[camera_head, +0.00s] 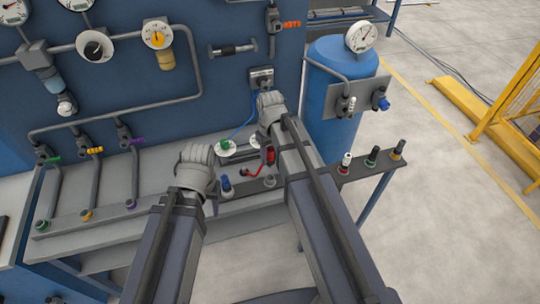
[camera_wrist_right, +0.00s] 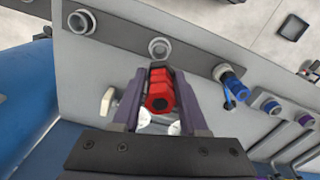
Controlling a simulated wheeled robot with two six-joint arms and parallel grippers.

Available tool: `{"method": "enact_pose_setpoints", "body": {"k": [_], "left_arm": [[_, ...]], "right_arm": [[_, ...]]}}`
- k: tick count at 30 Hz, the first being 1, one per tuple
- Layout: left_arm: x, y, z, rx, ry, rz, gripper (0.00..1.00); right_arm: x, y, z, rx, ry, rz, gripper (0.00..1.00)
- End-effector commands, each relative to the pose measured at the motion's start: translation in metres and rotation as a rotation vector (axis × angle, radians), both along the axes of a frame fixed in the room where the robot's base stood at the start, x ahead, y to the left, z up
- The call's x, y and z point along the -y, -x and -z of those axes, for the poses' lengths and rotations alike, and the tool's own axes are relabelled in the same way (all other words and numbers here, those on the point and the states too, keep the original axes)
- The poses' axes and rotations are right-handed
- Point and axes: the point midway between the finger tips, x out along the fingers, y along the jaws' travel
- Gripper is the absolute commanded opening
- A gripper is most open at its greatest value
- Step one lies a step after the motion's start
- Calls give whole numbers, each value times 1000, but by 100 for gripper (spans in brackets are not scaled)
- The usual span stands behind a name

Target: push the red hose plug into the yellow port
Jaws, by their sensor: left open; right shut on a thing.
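The red plug (camera_head: 270,155) is in my right gripper (camera_head: 266,150), above the bench in the head view. I cannot tell which is the yellow port. My left gripper (camera_head: 212,192) is open, mostly hidden by its wrist.
A blue plug (camera_head: 226,184) stands in the bench rail, also seen in the right wrist view (camera_wrist_right: 232,86). An empty ring socket (camera_wrist_right: 159,47) lies beyond the red plug. A blue tank (camera_head: 335,90) stands right of the panel. Gauges and pipes line the panel.

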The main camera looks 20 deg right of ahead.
Motion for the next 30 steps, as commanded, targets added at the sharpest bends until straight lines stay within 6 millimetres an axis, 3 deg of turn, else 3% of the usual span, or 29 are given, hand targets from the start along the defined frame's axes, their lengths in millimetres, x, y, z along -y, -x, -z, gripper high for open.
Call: {"method": "enact_pose_setpoints", "body": {"k": [2,16,30], "left_arm": [[0,0,-9,0,0,0,50],[0,0,-12,0,0,0,50],[0,0,-47,0,0,1,50]], "right_arm": [[0,0,-9,0,0,0,0],[0,0,-12,0,0,0,0],[0,0,-47,0,0,0,0]]}}
